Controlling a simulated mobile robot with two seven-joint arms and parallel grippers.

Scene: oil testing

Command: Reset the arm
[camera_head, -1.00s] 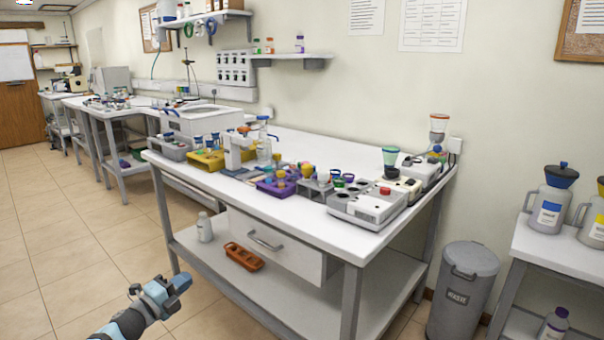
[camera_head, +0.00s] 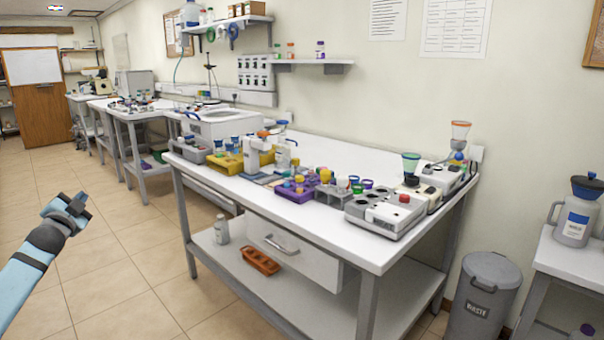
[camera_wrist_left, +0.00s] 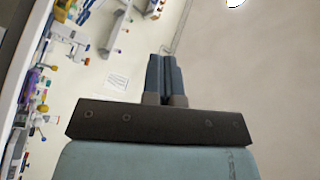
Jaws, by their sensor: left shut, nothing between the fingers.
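My left gripper (camera_head: 76,207) is at the left of the head view, in front of the tiled floor and well apart from the workbench (camera_head: 330,226). The light-blue arm comes in from the lower left. In the left wrist view the left gripper (camera_wrist_left: 164,58) shows its two fingers pressed together, with nothing between them. The left wrist view is turned on its side, with the bench items along its left edge. My right gripper is not in view.
The bench carries a purple rack (camera_head: 297,192), a yellow rack (camera_head: 226,163) and a grey device (camera_head: 383,214). A waste bin (camera_head: 482,298) stands right. Tiled floor at left is free.

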